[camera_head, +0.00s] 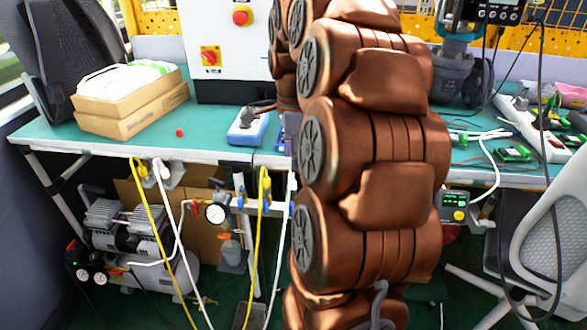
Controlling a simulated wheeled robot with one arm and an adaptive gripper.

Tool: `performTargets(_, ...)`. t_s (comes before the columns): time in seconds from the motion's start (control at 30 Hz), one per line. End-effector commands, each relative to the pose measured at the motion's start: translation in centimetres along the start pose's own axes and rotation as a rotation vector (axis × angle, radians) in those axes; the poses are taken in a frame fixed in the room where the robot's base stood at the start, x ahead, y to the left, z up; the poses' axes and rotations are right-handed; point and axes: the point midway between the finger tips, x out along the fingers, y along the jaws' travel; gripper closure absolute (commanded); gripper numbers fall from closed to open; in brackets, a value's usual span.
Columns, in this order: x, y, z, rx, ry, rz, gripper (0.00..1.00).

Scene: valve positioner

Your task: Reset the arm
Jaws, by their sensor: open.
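My copper-coloured arm rises through the middle of the head camera view, in front of the workbench. Its links fill the picture from the bottom edge to the top edge. My gripper is not visible, so its fingers and anything near them cannot be seen. The arm hides the middle of the green workbench (110,143) and part of what stands on it.
Cardboard boxes (130,112) and a blue device (248,128) stand on the bench left of my arm. Green boards (514,153) and cables lie at right. A compressor (130,235) and hoses are below. A grey chair (537,240) stands at right.

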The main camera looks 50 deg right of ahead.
Motion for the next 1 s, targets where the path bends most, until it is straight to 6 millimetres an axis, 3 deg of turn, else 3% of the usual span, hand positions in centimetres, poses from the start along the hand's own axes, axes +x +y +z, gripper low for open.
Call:
performTargets(0.1, -1.6, -0.2, 0.0, 0.001, 0.0, -0.007, 0.51)
performTargets(0.3, -2.9, -0.1, 0.0, 0.0, -0.001, -0.003, 0.51)
performTargets(0.67, -3.3, 0.0, 0.2, -0.008, 0.0, -0.001, 0.51)
performTargets(0.83, -2.5, 1.4, 2.7, -0.168, 0.0, 0.015, 0.51)
performTargets(1.0, -0.4, 5.3, 7.9, -0.545, -0.006, 0.05, 0.51)
